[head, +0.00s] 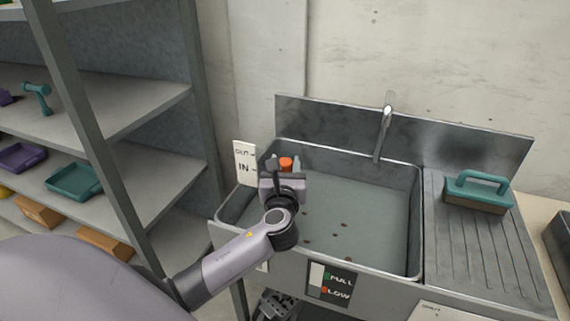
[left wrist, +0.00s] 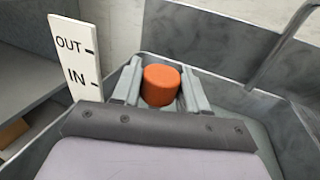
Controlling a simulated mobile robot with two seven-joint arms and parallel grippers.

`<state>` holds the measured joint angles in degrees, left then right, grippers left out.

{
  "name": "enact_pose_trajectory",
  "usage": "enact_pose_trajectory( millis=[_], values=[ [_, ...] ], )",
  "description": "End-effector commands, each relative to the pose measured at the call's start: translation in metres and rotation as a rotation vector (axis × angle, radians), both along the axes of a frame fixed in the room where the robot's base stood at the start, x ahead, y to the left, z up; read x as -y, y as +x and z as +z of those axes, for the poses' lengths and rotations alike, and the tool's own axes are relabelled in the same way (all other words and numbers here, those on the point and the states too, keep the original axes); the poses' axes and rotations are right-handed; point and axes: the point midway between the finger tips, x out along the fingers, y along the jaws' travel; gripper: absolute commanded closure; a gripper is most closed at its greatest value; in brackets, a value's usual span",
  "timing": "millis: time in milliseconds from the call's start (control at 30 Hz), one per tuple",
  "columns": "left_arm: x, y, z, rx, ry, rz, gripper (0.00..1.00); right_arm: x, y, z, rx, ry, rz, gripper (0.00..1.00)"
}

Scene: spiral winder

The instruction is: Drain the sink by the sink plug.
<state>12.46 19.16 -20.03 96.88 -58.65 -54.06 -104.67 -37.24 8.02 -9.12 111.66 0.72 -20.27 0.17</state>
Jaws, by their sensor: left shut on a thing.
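The sink (head: 360,215) is a grey metal basin with grey-looking water and several small brown bits in it. The orange sink plug (head: 286,163) is at the basin's left side, partly hidden by my left gripper (head: 284,165). In the left wrist view, the orange plug top (left wrist: 161,85) sits between the two grey fingers of my left gripper (left wrist: 156,88), which is shut on it. What is below the orange top is hidden. A white sign (head: 244,163) marked OUT and IN stands beside the plug; it also shows in the left wrist view (left wrist: 76,55). My right gripper is not in view.
A faucet (head: 383,130) rises behind the basin. A teal-handled brush (head: 479,191) lies on the ribbed drainboard (head: 480,240) at right. A metal shelf (head: 110,115) with trays stands close at left. A label (head: 333,282) is on the sink's front.

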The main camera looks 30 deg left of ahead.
Motion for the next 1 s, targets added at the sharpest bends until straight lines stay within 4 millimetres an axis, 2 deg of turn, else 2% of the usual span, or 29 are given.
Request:
enact_pose_trajectory(
  millis=[33, 367, 400, 433, 767, 1000],
  values=[
    [0.0, 0.0, 0.008, 0.004, 0.003, 0.0, 1.0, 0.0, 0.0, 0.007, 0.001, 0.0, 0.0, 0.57],
    [0.0, 0.0, 0.006, 0.006, 0.003, 0.0, 1.0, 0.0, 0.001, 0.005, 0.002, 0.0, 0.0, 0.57],
    [0.0, 0.0, 0.006, 0.006, 0.003, 0.0, 0.44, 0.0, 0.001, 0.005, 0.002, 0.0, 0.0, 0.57],
    [0.0, 0.0, 0.006, 0.006, 0.003, 0.0, 0.36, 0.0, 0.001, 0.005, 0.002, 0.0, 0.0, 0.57],
    [0.001, -0.001, 0.005, 0.003, 0.001, -0.001, 0.36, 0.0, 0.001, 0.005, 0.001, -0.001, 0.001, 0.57],
    [0.016, -0.025, 0.004, 0.003, -0.001, -0.003, 0.36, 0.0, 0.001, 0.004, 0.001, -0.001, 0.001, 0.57]
  ],
)
